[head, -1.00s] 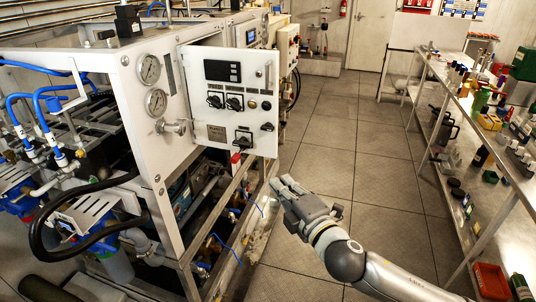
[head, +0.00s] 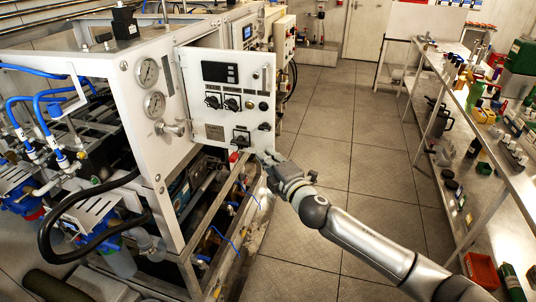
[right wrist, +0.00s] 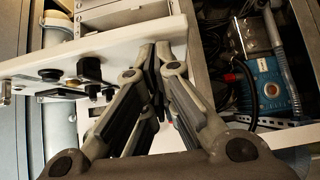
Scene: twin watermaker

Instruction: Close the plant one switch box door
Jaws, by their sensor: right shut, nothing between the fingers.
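The switch box door (head: 222,100) is a white panel with a dark display, several black knobs and small buttons. It stands open, swung out from the white machine frame at the left. My right gripper (head: 266,158) is shut and empty at the door's lower right corner. In the right wrist view the door (right wrist: 110,42) shows at a slant on the left, and the shut fingertips (right wrist: 160,62) are at its edge. I cannot tell whether they touch it. My left gripper is not in view.
The machine frame (head: 160,190) holds two pressure gauges, a valve, hoses and blue parts. A metal shelf (head: 500,165) with bottles, tools and a red bin (head: 482,268) runs along the right. The tiled floor between them is clear.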

